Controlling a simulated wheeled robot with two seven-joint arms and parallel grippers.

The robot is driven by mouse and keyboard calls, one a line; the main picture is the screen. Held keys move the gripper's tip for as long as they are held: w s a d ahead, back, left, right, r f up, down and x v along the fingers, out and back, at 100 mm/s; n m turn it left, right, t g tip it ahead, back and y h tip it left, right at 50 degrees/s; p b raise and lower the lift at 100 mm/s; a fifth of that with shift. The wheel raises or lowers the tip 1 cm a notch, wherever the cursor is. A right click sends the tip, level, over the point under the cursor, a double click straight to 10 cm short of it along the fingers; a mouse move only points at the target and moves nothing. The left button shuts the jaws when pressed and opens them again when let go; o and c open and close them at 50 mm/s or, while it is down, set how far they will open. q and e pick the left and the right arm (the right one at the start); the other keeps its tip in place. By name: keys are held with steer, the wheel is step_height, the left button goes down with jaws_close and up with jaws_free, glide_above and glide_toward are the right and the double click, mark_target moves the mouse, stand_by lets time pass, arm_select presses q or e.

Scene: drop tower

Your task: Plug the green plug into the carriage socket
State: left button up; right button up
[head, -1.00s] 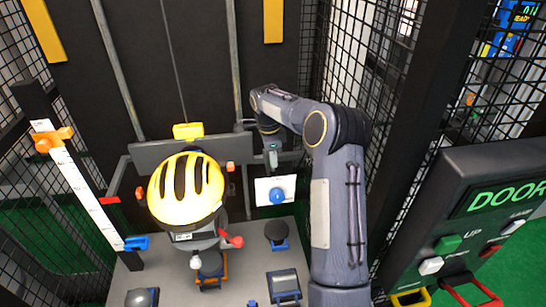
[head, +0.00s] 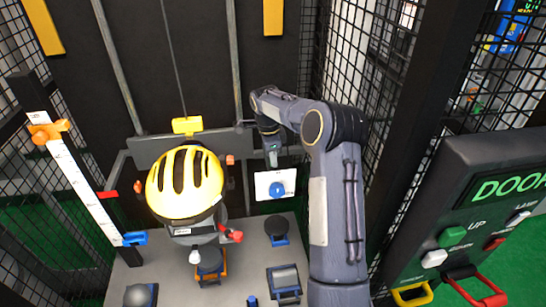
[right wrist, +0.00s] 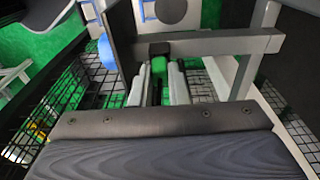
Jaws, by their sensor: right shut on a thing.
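The green plug (right wrist: 158,66) shows in the right wrist view between the two pale fingers of my right gripper (right wrist: 157,88), which is shut on it. A dark block (right wrist: 160,47) on a grey frame sits right at the plug's far end. I cannot tell whether this block is the carriage socket, or whether the plug is in it. In the head view my right gripper (head: 272,158) points down beside the grey crossbar of the carriage (head: 150,150), above a white plate. The plug is too small to make out there. My left gripper is not in view.
A dummy with a yellow helmet (head: 184,183) sits left of my gripper. The white plate with a blue disc (head: 263,185) is just below it. Mesh walls stand on both sides. A door control panel (head: 480,200) is at the right, a white scale (head: 85,192) at the left.

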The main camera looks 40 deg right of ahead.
steer(key=shift+f, duration=0.25)
stand_by(0.3)
steer(key=o, duration=0.8)
steer(key=shift+o, duration=0.2)
steer(key=r, duration=0.5)
steer(key=r+b, duration=0.1)
steer(key=r, duration=0.1)
steer(key=shift+w+a+r, duration=0.2)
steer(key=shift+a+r, duration=0.1)
steer(key=shift+r, duration=0.1)
